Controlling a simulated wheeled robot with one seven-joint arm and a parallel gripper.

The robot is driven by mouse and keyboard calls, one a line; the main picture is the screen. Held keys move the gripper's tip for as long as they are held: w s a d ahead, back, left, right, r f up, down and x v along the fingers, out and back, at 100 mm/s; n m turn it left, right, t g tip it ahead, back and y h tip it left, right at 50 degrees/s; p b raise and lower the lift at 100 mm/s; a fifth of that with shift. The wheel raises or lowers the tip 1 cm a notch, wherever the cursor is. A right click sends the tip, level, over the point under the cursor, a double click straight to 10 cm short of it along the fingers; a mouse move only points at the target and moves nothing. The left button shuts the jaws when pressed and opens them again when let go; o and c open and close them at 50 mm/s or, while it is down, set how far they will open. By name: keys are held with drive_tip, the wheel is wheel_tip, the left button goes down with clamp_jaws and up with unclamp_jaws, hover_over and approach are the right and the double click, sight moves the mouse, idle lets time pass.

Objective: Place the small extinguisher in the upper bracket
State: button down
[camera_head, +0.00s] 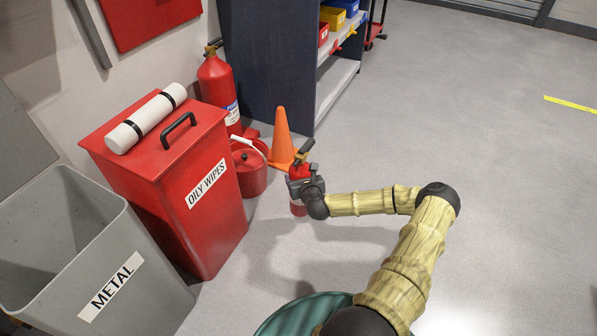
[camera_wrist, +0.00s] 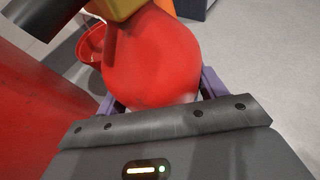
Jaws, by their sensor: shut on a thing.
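The small red extinguisher (camera_head: 298,209) is upright in my gripper (camera_head: 302,184), out past the front of the red bin. Its brass-coloured top shows above the gripper and some red body below. In the wrist view the red body (camera_wrist: 150,60) fills the space between the two purple fingers, which are shut on it. I cannot tell whether its base touches the floor. A larger red extinguisher (camera_head: 217,84) stands by the wall. I cannot make out an upper bracket in either view; a red panel (camera_head: 140,18) on the wall is cut by the top edge.
A red OILY WIPES bin (camera_head: 180,165) with a white roll on top and a grey METAL bin (camera_head: 105,265) stand at left. A red bucket (camera_head: 250,178), an orange cone (camera_head: 282,140) and a dark shelf unit (camera_head: 270,60) are behind the gripper. Floor at right is clear.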

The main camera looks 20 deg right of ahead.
drive_tip(key=s+a+r+p, duration=0.4)
drive_tip(key=a+r+p, duration=0.2)
drive_tip(key=r+p, duration=0.9)
drive_tip(key=s+a+r+n+y+p, duration=0.1)
drive_tip(key=s+a+r+p, duration=0.4)
drive_tip(key=r+p, duration=1)
drive_tip(key=s+a+r+y+p, duration=0.1)
drive_tip(key=s+a+r+p, duration=0.4)
drive_tip(key=r+p, duration=1.1)
drive_tip(key=a+p, duration=0.1)
drive_tip(key=p, duration=0.7)
drive_tip(key=shift+s+a+n, duration=0.25)
drive_tip(key=shift+a+n, duration=0.15)
drive_tip(key=shift+w, duration=0.1)
